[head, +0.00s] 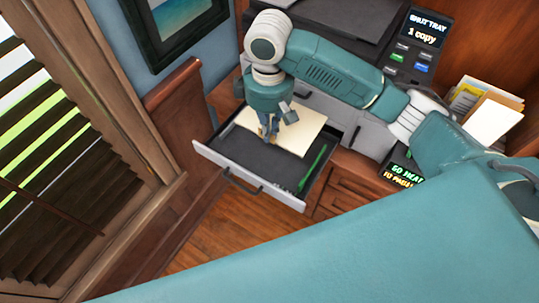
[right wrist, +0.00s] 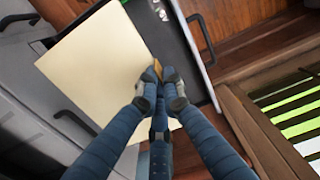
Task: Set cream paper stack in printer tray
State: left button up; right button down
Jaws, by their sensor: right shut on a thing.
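The cream paper stack (head: 301,130) lies flat over the back right part of the open printer tray (head: 243,151), a dark-floored drawer pulled out of the grey printer. The right wrist view shows the stack as a wide pale sheet (right wrist: 92,62) with its edge at my fingertips. My right gripper (head: 265,132) points down at the left part of the stack and is shut on it; in the wrist view its blue fingers (right wrist: 159,88) meet at a small tan edge. Whether the stack touches the tray floor cannot be told. My left gripper is not in view.
A control panel reading "1 copy" (head: 422,32) is on the printer at the upper right. Papers (head: 488,110) stand in a holder at the right. A green strip (head: 313,168) lies in the tray. A wooden panel and window blinds (head: 50,160) are at the left.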

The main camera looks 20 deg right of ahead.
jog(key=f, duration=0.5)
jog(key=f+p, duration=0.1)
jog(key=f, duration=0.4)
jog(key=shift+w+a+f, duration=0.1)
jog(key=shift+w+a, duration=0.1)
notch_tip(320, 180, down, 5)
jog(key=shift+f, duration=0.2)
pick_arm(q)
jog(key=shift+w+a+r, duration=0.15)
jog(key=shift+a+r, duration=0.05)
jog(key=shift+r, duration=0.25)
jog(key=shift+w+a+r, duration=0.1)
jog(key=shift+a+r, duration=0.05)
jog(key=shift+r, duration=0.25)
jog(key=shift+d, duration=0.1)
pick_arm(e)
jog(key=shift+f, duration=0.15)
jog(key=c, duration=1.9)
grip_release()
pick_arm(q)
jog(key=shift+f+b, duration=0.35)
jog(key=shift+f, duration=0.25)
pick_arm(e)
notch_tip(320, 180, up, 12)
jog(key=shift+r, duration=0.15)
